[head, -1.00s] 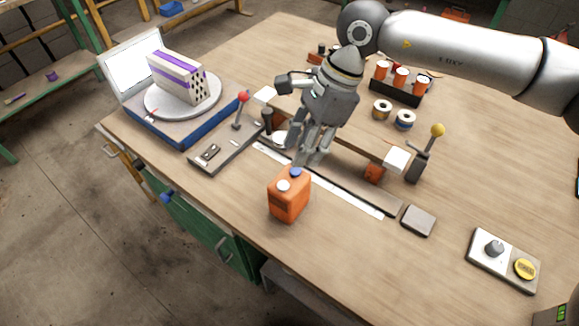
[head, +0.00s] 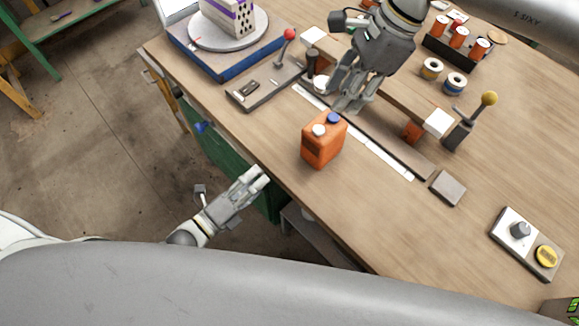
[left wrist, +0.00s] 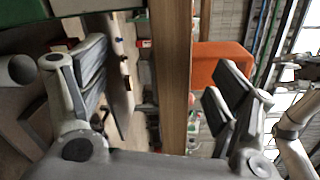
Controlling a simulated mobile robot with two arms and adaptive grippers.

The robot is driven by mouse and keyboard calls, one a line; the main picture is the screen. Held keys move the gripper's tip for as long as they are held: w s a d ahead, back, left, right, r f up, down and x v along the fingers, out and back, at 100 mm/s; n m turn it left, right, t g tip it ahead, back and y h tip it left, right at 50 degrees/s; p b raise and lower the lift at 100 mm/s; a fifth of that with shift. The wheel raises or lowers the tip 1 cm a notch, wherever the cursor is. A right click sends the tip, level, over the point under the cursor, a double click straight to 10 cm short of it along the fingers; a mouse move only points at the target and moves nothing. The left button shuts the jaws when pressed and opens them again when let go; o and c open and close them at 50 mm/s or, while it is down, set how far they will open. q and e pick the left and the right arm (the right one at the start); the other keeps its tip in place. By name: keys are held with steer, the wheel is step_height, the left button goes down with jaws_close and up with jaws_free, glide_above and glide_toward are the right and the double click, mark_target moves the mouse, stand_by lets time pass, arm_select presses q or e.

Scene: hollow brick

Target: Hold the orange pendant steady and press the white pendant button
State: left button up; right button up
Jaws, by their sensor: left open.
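The orange pendant (head: 318,152) stands upright on the wooden bench near its front edge. On its top are a white button (head: 319,130) and a blue button (head: 334,118). My left gripper (head: 257,178) is open and empty, off the front edge of the bench, to the lower left of the pendant. In the left wrist view the open fingers (left wrist: 160,98) spread apart, with an orange surface of the pendant (left wrist: 220,62) beyond the right finger. My right gripper (head: 350,98) is just behind the pendant, above the bench; I cannot tell how far its fingers are apart.
The bench edge (left wrist: 172,75) crosses the left wrist view. A yellow-knobbed lever (head: 459,128), a red-knobbed lever (head: 289,37) and a control box with a yellow button (head: 527,243) are on the bench. A brick on a turntable (head: 228,33) stands at back left.

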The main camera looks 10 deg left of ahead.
arm_select(q)
steer(key=s+d+r+m+h, duration=0.2)
steer(key=d+r+m+h, duration=0.25)
steer(key=r, duration=0.55)
steer(key=m+y, duration=0.3)
steer(key=m, duration=0.6)
glide_toward(310, 152)
steer(key=shift+w+d+r+n, duration=0.1)
steer(key=shift+w+d+n, duration=0.05)
steer(key=shift+w+d, duration=0.35)
steer(key=shift+w+d+r+n, duration=0.1)
steer(key=shift+w+d, duration=0.3)
steer(key=shift+d, duration=0.25)
steer(key=shift+w+d+f+m+t+y, duration=0.1)
steer(key=shift+w+f+m+t+y, duration=0.2)
steer(key=shift+m, duration=0.5)
steer(key=shift+w+d, duration=0.2)
steer(key=shift+w, duration=0.25)
steer(key=x, duration=1)
steer(key=shift+c, duration=0.4)
steer(key=c, duration=1.2)
steer(key=shift+c, duration=0.4)
arm_select(e)
jaws_close()
